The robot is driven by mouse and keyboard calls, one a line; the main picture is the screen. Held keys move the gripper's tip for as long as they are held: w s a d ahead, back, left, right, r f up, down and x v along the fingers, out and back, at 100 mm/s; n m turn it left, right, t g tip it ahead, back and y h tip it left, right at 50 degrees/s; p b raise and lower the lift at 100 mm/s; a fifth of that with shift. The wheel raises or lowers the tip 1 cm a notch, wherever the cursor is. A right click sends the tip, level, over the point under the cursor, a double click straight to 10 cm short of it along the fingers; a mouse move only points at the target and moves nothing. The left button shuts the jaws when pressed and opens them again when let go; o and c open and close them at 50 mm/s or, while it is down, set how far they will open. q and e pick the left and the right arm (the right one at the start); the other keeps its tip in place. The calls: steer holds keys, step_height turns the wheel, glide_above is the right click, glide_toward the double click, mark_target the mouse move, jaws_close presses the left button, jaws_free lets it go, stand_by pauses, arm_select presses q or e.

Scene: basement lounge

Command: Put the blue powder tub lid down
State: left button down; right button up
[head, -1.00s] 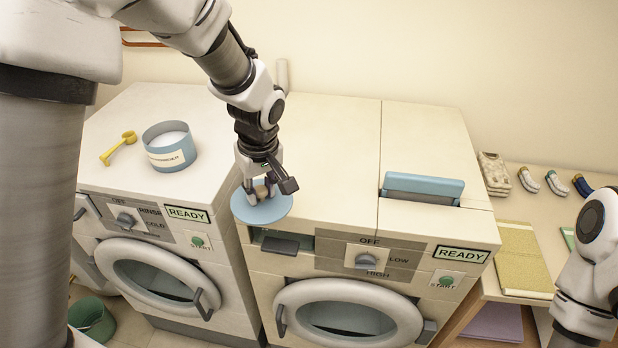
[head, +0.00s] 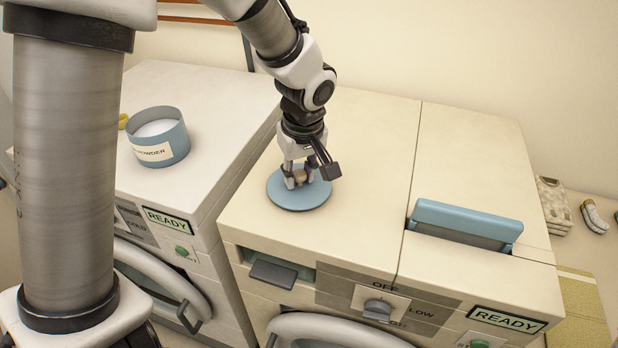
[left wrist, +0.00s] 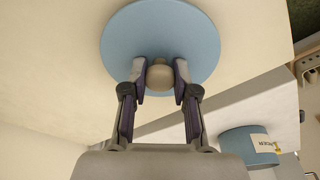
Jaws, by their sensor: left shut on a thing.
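The blue powder tub lid (head: 299,197) is a flat round disc with a pale knob in its middle. In the head view it is over the top of the right-hand machine, near its left front part, and looks level. It seems to lie on or just above the surface; I cannot tell which. My left gripper (head: 299,178) points down and is shut on the knob. In the left wrist view the lid (left wrist: 160,35) spreads behind the fingers (left wrist: 160,78), with the knob between them. The open blue tub (head: 172,148) of white powder stands on the left machine. My right gripper is not in view.
The right machine's top (head: 350,140) is bare around the lid. A blue flap (head: 465,222) stands up at its right. A small drawer front (head: 273,272) is below the front edge. Folded cloth (head: 553,205) lies on the far right table.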

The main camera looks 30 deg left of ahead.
mark_target(305, 189)
arm_select(q)
steer(key=shift+w+d, duration=0.1)
steer(key=shift+w, duration=0.3)
steer(key=shift+f, duration=0.15)
steer(key=c, duration=0.9)
jaws_free()
steer(key=shift+s, duration=0.3)
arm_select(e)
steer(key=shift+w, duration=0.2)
arm_select(q)
steer(key=shift+w, duration=0.15)
steer(key=shift+r, duration=0.3)
step_height(305, 189, up, 12)
steer(key=s+d, duration=0.1)
steer(key=shift+d+f+b, duration=0.15)
steer(key=shift+f+b, duration=0.05)
steer(key=shift+b, duration=0.1)
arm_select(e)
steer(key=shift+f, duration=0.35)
